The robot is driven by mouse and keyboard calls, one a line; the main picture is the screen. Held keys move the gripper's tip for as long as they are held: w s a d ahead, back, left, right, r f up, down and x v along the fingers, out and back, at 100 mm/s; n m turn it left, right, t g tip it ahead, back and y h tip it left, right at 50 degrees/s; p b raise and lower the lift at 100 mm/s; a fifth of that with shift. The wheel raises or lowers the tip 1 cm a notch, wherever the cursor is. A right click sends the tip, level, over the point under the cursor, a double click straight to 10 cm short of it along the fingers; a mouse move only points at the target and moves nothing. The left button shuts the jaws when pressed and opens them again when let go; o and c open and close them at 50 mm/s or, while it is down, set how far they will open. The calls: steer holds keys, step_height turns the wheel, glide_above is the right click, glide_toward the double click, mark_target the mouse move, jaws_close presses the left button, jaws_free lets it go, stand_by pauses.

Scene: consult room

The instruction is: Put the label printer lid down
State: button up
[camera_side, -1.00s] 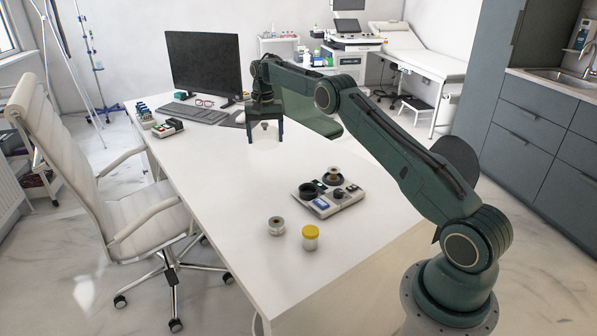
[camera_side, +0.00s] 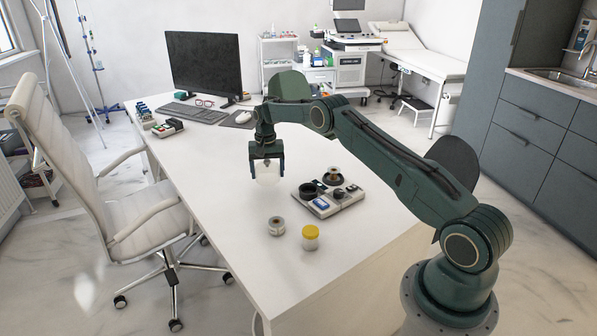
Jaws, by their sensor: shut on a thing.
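My gripper (camera_side: 267,176) points down over the white desk, just left of the label printer. It is shut on a pale, partly see-through rounded piece, which looks to be the label printer lid (camera_side: 267,174). The fingers cover part of its sides. I cannot tell how far its lower edge is above the desk. The label printer (camera_side: 324,209) is a low, light grey unit with a blue screen and dark round parts on top; a small spool stands at its back. Its top is uncovered.
A small grey roll (camera_side: 276,226) and a clear jar with a yellow cap (camera_side: 311,238) stand in front of the printer. A monitor (camera_side: 205,62) and keyboard (camera_side: 195,113) are at the desk's back. The desk (camera_side: 215,180) is bare left of my gripper.

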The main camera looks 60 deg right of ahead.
mark_target(269, 190)
steer(key=shift+f, duration=2.15)
steer(key=shift+f, duration=0.1)
steer(key=o, duration=1)
steer(key=shift+c, duration=0.2)
step_height(269, 190, up, 12)
steer(key=shift+r, duration=0.15)
